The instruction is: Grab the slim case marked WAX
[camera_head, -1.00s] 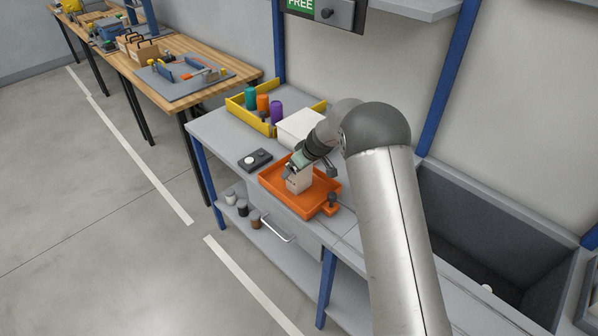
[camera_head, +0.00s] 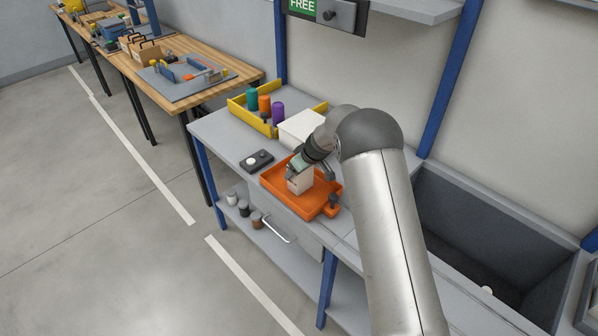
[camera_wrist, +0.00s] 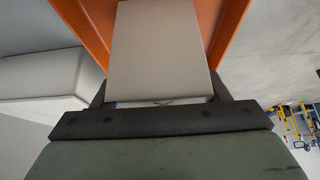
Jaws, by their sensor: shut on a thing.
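A slim light-beige case (camera_head: 300,181) stands in the orange tray (camera_head: 322,208) on the grey bench. My gripper (camera_head: 294,172) is at the upper part of the case, shut on it. In the wrist view the case (camera_wrist: 161,50) fills the middle, between the dark fingers of my gripper (camera_wrist: 160,103), with the orange tray (camera_wrist: 229,25) behind it. No lettering is readable on the visible faces of the case, so I cannot confirm the WAX mark. I cannot tell whether the case touches the tray floor.
A white box (camera_head: 301,128) stands just behind the tray. A yellow bin (camera_head: 240,112) with teal, orange and purple cylinders is at the back left. A dark block with a white button (camera_head: 257,161) lies left of the tray. A deep grey basin (camera_head: 500,235) is at right.

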